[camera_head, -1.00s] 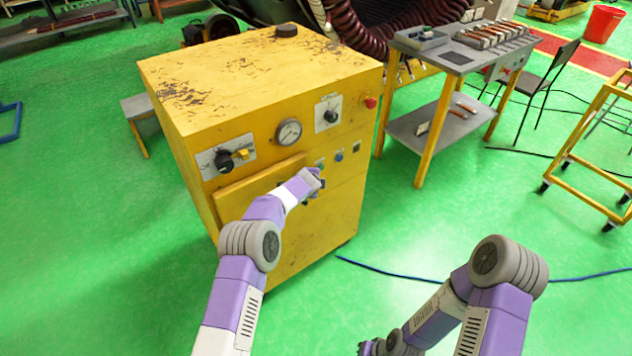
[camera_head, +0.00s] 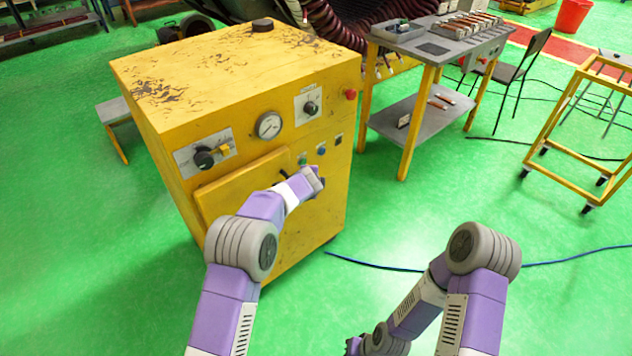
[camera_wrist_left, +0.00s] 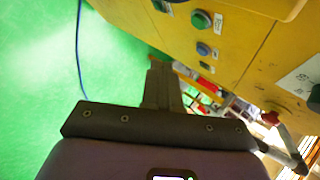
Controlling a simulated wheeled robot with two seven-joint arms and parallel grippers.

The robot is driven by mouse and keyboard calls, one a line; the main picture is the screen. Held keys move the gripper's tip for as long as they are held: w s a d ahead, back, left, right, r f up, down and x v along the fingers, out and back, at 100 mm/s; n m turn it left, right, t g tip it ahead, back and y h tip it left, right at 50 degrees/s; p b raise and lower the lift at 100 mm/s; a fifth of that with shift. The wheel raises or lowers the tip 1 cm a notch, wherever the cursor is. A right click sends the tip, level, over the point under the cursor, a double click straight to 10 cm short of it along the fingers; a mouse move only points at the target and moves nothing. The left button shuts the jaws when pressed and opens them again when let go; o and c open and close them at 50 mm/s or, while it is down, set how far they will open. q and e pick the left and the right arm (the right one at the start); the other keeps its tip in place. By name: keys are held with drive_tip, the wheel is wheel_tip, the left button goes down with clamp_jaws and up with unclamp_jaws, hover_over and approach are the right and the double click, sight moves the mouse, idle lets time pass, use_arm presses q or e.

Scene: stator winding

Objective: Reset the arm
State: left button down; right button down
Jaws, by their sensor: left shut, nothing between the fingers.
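My left arm reaches up in front of the yellow cabinet (camera_head: 235,100) in the head view. Its hand end is by the cabinet's front, below the small buttons (camera_head: 320,150); the fingers are hard to make out there. The right gripper does not show clearly at the bottom edge.
A grey-topped workbench (camera_head: 440,48) with trays and parts stands behind, right of the cabinet. A yellow wheeled frame (camera_head: 560,120) and a black chair (camera_head: 517,75) are at the right. A blue cable (camera_head: 375,263) lies on the green floor, which is open between cabinet and frame.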

use_arm(q)
wheel_tip(320, 180, up, 3)
drive_tip(key=s+d, duration=0.2)
drive_tip(key=s, duration=0.1)
drive_tip(key=s+a+f+n+g+h+p, duration=0.1)
drive_tip(key=s+a+f+n+g+p, duration=0.25)
drive_tip(key=s+f, duration=0.55)
drive_tip(key=s+a+f+n+g+h, duration=0.1)
drive_tip(key=s+a+f+n+g, duration=0.1)
drive_tip(key=s+a+f+n, duration=0.5)
drive_tip(key=s+f+n+g+h+p, duration=0.1)
drive_tip(key=s+n, duration=1)
drive_tip(key=s, duration=1.5)
wheel_tip(320, 180, down, 3)
drive_tip(key=shift+s+r+g+p, duration=0.15)
drive_tip(key=shift+s+g+p, duration=0.2)
drive_tip(key=shift+g+p, duration=0.6)
